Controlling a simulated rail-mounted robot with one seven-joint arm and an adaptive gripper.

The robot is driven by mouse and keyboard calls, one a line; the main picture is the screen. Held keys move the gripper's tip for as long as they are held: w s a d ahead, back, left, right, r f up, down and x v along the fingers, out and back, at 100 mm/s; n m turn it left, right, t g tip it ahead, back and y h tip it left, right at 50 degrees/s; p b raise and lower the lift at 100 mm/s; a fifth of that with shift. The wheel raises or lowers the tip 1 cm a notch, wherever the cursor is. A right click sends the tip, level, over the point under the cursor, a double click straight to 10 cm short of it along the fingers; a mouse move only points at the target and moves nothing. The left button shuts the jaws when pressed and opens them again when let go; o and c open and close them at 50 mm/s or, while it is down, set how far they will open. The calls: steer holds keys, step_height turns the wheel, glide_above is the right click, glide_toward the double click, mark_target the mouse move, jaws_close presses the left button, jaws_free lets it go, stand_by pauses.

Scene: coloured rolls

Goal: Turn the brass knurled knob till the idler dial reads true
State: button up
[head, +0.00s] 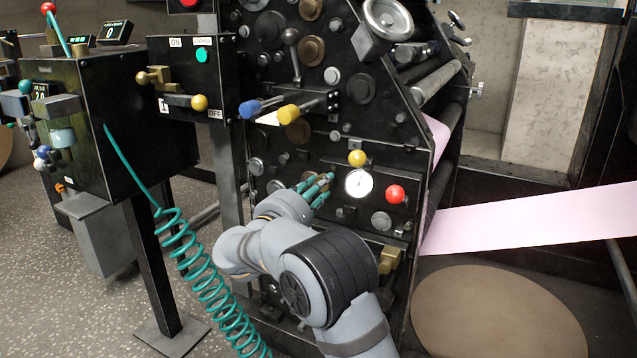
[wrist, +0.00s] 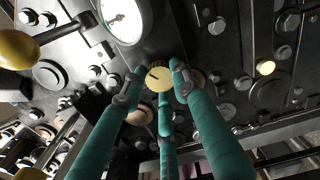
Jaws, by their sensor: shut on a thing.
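The brass knurled knob (wrist: 158,79) shows in the wrist view as a small round yellow face with a dark mark. The teal fingers of my gripper (wrist: 159,72) close around it from both sides, with a third finger below. In the head view my gripper (head: 326,184) reaches the black machine panel, and the fingers hide the knob there. The white idler dial (head: 358,183) sits just right of my fingers. It also shows at the top of the wrist view (wrist: 125,18), partly cut off. Its scale is too small to read.
Blue (head: 250,108) and yellow (head: 290,113) handles jut out above my gripper. A pink web (head: 530,220) runs right. A coiled teal cable (head: 205,275) hangs left of my arm.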

steer(key=shift+d, duration=0.35)
stand_by(0.3)
steer(key=o, duration=1.1)
steer(key=shift+o, duration=0.2)
steer(key=shift+a+n, duration=0.15)
steer(key=shift+n, duration=0.15)
steer(key=v, duration=1.2)
steer(key=x, duration=1.2)
